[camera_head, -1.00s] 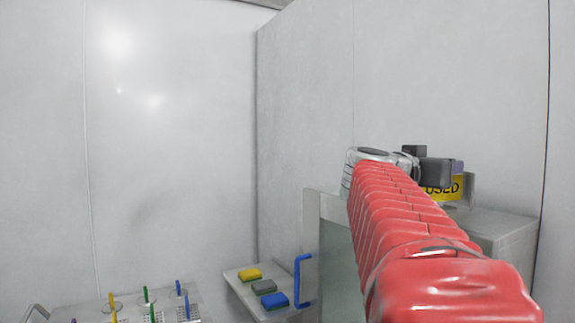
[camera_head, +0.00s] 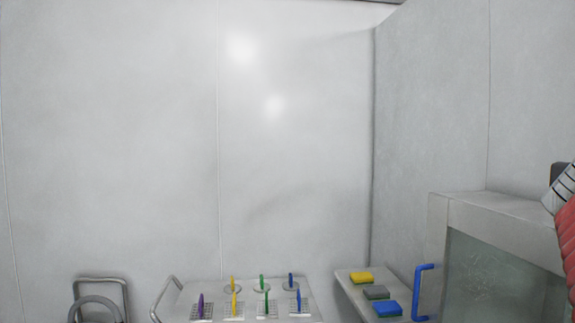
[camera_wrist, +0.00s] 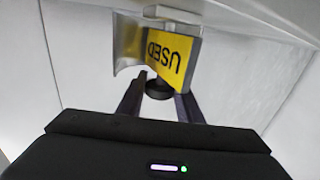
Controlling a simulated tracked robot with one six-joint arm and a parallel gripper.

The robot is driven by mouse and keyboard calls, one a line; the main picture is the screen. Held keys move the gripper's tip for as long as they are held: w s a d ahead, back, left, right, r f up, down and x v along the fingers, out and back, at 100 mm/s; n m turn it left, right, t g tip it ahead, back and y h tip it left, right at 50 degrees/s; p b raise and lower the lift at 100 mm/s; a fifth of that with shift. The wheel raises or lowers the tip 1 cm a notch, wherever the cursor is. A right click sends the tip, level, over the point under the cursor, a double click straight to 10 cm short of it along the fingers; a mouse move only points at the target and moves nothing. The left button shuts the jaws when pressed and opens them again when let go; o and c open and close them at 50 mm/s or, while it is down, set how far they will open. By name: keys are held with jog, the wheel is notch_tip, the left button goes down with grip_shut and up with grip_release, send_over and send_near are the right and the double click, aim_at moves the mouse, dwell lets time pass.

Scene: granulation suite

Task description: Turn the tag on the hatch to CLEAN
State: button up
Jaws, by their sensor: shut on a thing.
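The yellow tag (camera_wrist: 166,54) reads USED, upside down in the wrist view, and stands against a bent metal holder (camera_wrist: 128,45). A round black knob (camera_wrist: 158,90) sits just below the tag. My gripper (camera_wrist: 160,92) is shut on this knob, with one dark finger on each side. No CLEAN face shows. In the head view the tag and my gripper are out of frame; only part of my red arm shows at the right edge. A grey cabinet with a glass front (camera_head: 495,280) and blue handle (camera_head: 421,290) stands there; I cannot tell if it is the hatch.
A small shelf (camera_head: 352,290) carries yellow, grey and blue blocks beside the cabinet. A pale trolley (camera_head: 190,291) at the bottom holds several coloured upright tools. A metal-framed object (camera_head: 100,281) stands at lower left. The walls above are bare.

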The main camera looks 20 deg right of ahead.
jog(key=shift+r, duration=0.15)
dwell(0.3)
jog(key=o, duration=1)
jog(key=shift+o, duration=0.2)
jog(key=shift+w+r, duration=0.1)
jog(key=shift+r, duration=4.75)
jog(key=shift+c, duration=0.4)
